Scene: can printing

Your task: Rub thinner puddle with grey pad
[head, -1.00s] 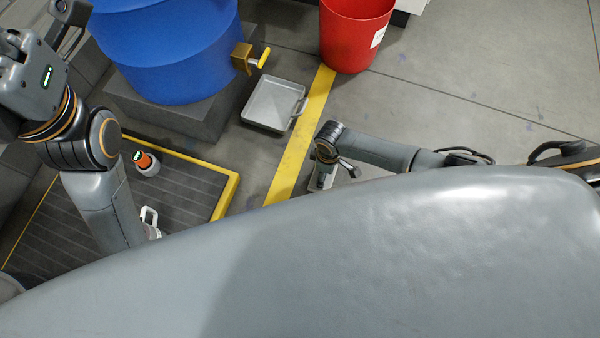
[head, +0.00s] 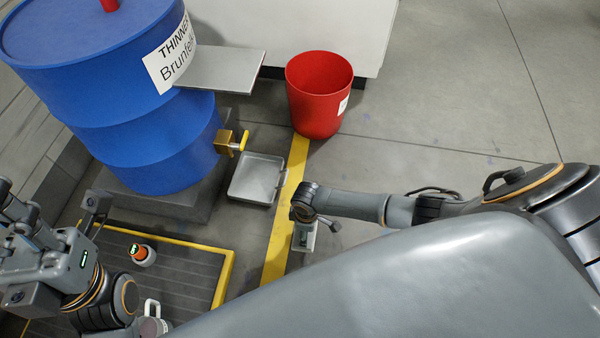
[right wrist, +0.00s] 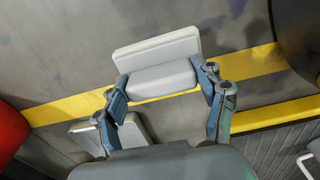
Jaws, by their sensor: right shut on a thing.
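My right gripper (head: 303,218) is low over the floor, just right of the yellow line. In the right wrist view it (right wrist: 168,92) is shut on the grey pad (right wrist: 158,48), a flat pale plate with a thick grip block between the fingers. A pale part of the pad (head: 306,241) shows below the gripper in the head view. I cannot tell whether the pad touches the floor. No puddle is clearly visible; only small purple marks show on the floor. My left gripper (head: 30,225) is at the left edge, its fingertips unclear.
A red bin (head: 318,100) stands behind. An orange-topped bottle (head: 142,254) and a white-handled jug (head: 153,322) are on the yellow-edged grating (head: 190,275). The floor at right is clear.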

